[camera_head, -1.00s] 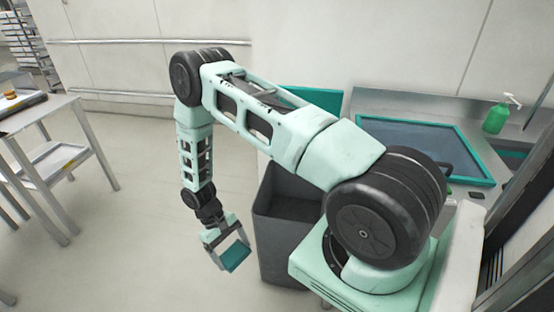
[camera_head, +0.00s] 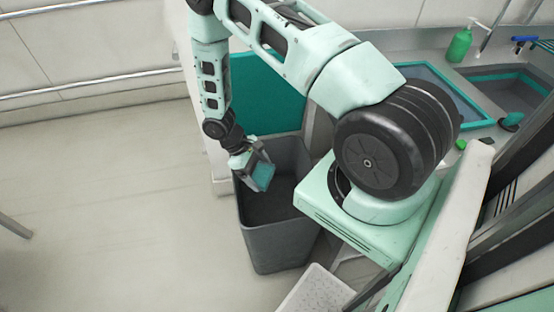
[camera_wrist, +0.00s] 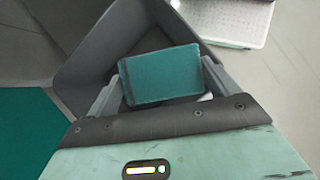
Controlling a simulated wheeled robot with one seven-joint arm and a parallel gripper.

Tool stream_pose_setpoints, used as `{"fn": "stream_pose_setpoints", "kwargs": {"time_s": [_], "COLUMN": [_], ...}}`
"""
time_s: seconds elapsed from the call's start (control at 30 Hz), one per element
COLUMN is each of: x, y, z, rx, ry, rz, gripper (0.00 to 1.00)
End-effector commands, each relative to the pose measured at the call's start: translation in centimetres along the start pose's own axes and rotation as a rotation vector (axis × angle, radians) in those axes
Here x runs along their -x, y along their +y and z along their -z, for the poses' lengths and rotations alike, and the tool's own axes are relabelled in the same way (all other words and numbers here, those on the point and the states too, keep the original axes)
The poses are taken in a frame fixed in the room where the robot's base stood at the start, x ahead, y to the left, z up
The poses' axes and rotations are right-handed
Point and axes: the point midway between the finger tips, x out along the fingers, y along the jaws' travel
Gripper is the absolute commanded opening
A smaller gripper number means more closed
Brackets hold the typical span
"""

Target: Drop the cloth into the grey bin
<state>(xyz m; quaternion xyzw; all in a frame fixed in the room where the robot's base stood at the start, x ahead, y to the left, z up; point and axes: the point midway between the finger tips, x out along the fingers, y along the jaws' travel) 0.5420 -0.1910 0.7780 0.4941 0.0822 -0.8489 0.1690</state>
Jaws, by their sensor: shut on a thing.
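The cloth (camera_head: 264,177) is a small teal folded block. My gripper (camera_head: 257,172) is shut on it, and the cloth also shows between the fingers in the wrist view (camera_wrist: 161,75). The grey bin (camera_head: 273,240) is tall and open-topped, standing on the floor left of my base. In the head view the cloth appears over the bin's opening, near its left rim. In the wrist view the bin's walls (camera_wrist: 110,50) show behind and around the cloth. The bin's inside is dark and partly hidden by the gripper and cloth. How high the cloth is above the rim I cannot tell.
A teal panel (camera_head: 268,95) stands behind the bin. At the right is a counter with a sink (camera_head: 512,88), a teal-rimmed tray (camera_head: 440,90) and a green soap bottle (camera_head: 460,45). A pale speckled board (camera_head: 318,290) lies low in front.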

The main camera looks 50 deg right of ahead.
Motion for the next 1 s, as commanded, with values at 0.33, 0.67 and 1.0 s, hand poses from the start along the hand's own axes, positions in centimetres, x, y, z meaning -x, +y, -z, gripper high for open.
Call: {"fn": "stream_pose_setpoints", "kwargs": {"time_s": [0.33,0.67,1.0], "x": [-0.9,-2.5,-6.7], "y": [3.6,4.0,3.8], "z": [-3.5,-3.1,-0.7], "rx": [0.299,0.345,0.344], "ry": [0.004,0.004,0.005], "rz": [-0.147,-0.165,-0.164], "gripper": [0.65,0.65,0.65]}}
